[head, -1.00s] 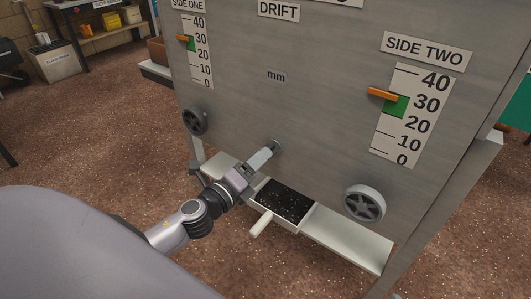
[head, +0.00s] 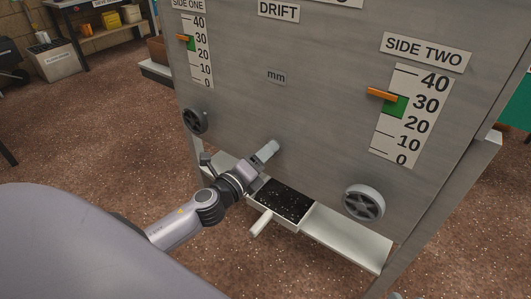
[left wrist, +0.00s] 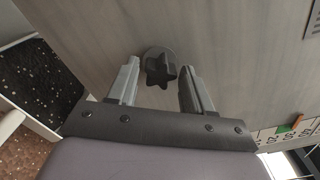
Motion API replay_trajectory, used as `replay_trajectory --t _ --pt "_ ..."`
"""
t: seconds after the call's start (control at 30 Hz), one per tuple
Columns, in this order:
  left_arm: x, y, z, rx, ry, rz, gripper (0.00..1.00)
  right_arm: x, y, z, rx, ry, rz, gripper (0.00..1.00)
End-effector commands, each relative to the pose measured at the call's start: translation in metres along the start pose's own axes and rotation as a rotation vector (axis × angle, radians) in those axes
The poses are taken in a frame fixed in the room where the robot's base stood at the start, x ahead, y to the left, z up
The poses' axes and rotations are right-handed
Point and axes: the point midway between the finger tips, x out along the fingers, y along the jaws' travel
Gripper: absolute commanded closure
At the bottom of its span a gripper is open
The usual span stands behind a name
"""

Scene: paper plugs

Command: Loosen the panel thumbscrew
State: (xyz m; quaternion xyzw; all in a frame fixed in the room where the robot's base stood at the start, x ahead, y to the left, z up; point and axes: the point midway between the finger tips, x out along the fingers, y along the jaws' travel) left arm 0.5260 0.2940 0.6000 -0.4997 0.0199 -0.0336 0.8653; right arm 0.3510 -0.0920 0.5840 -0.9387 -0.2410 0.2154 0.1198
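The panel thumbscrew (left wrist: 158,68) is a dark, lobed knob on a round base against the grey panel (head: 300,110). My left gripper (left wrist: 160,74) is open, with one finger on each side of the knob in the left wrist view. Gaps show between the knob and both fingers, and I cannot tell how deep the fingers reach around it. In the head view my left gripper (head: 268,150) points at the panel's lower middle and hides the thumbscrew. My right gripper does not show.
A dark handwheel (head: 195,121) sits left on the panel and a grey-rimmed one (head: 364,203) right. Below is a tray (head: 306,222) of dark speckled material with a pale handle (head: 261,224). Orange pointers (head: 383,94) mark the scales.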

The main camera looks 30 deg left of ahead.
Motion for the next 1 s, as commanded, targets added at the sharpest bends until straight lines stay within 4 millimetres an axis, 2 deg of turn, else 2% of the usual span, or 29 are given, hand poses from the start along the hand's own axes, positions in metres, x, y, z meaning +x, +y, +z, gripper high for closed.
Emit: replay_trajectory --t 0.03,0.1,0.47,0.57,0.8,1.0 --pt "0.0 0.0 0.0 0.0 0.0 0.0 0.68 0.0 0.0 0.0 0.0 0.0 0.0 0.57" --pt "0.0 0.0 0.0 0.0 0.0 0.0 0.9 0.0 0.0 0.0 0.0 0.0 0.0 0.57" --pt "0.0 0.0 0.0 -0.031 0.0 0.0 0.92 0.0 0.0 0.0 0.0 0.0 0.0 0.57" --pt "0.0 -0.001 0.0 -0.185 -0.002 0.001 0.92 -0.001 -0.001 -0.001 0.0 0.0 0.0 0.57" --pt "-0.001 -0.003 0.001 -0.696 -0.001 0.001 0.92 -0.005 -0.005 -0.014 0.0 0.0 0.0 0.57" --pt "0.0 -0.003 0.002 -0.973 -0.001 0.001 0.92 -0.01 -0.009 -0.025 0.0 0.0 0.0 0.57"
